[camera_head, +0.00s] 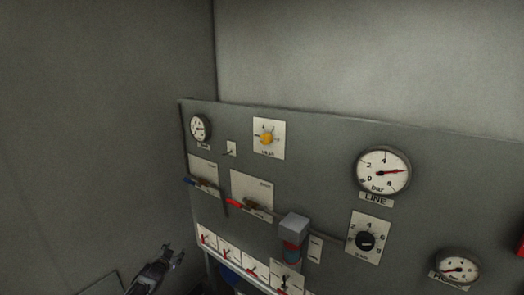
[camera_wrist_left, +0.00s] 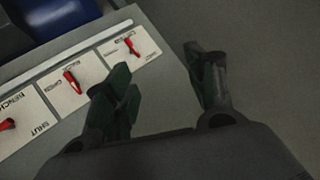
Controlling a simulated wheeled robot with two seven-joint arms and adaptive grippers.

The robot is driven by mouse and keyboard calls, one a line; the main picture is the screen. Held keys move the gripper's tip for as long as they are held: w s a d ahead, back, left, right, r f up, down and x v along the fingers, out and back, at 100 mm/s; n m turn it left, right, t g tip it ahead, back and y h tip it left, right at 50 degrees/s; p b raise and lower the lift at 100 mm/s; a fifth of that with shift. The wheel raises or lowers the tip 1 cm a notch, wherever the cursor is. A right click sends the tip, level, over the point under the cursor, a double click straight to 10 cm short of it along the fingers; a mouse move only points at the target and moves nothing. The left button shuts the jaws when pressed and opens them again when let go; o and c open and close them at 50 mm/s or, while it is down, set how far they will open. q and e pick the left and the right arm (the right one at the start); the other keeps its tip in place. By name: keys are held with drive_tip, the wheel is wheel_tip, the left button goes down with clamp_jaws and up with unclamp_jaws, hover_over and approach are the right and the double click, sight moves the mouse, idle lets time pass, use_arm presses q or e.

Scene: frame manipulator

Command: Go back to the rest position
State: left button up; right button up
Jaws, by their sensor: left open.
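My left gripper (camera_head: 170,258) shows at the bottom left of the head view, left of the panel's lower corner and apart from it. In the left wrist view, its two dark fingers (camera_wrist_left: 160,88) are spread with nothing between them. The grey control panel (camera_head: 320,150) fills the right half of the head view. My right gripper is in neither view.
The panel carries round gauges, including the LINE gauge (camera_head: 382,171), a yellow knob (camera_head: 266,138), a black knob (camera_head: 366,241) and levers. A row of red switches (camera_wrist_left: 71,82) lies along the lower edge. The plain wall (camera_head: 90,130) at left is bare.

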use_arm(q)
drive_tip(key=s+d+f+n+g+b, duration=0.1)
drive_tip(key=s+d+f+g, duration=0.15)
drive_tip(key=s+f, duration=1.45)
drive_tip(key=s+d+f+g, duration=0.1)
drive_tip(key=s+f+g, duration=0.3)
drive_tip(key=s+f, duration=1.2)
drive_tip(key=s+d+f+g, duration=0.1)
drive_tip(key=s+d+f, duration=0.2)
drive_tip(key=s, duration=1)
drive_tip(key=s+d+f+g+b, duration=0.1)
drive_tip(key=s+d+f+g, duration=0.1)
drive_tip(key=s+f, duration=0.5)
drive_tip(key=s+d+f+g+h+b, duration=0.1)
drive_tip(key=s+d+f, duration=0.3)
drive_tip(key=s, duration=1.5)
drive_tip(key=shift+d+f+n+g, duration=0.4)
drive_tip(key=shift+f+g, duration=0.35)
drive_tip(key=shift+f, duration=0.2)
drive_tip(key=shift+o, duration=0.2)
